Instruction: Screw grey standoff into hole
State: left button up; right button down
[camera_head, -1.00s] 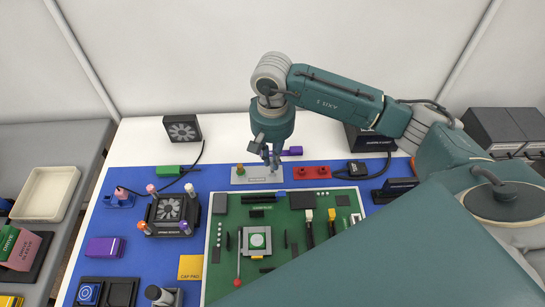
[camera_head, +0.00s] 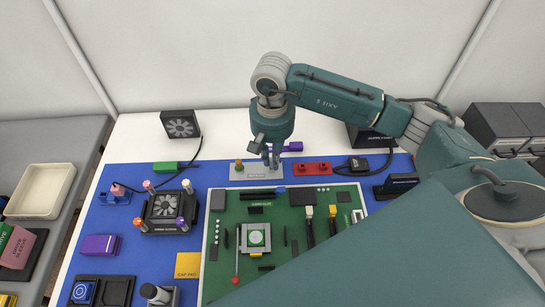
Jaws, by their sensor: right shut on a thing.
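My right gripper (camera_head: 271,164) points down over the right part of a light grey plate (camera_head: 250,177) at the back of the blue mat. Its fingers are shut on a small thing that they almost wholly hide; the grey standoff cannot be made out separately. The fingertips are at or just above the plate, and I cannot tell whether they touch it. A small gold-coloured post (camera_head: 239,163) stands on the plate's left part. The hole under the gripper is hidden. My left gripper is not in view.
A red block (camera_head: 313,169) lies just right of the plate, and a purple piece (camera_head: 293,146) lies behind the gripper. A green circuit board (camera_head: 222,240) is in front. A fan cooler (camera_head: 166,208) stands left. My right arm covers the lower right.

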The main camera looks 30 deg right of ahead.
jog(key=shift+f, duration=0.25)
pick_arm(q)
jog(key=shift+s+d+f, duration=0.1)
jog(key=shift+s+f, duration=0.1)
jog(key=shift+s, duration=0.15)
pick_arm(e)
jog(key=c, duration=1.7)
grip_release()
jog(key=shift+r, duration=0.1)
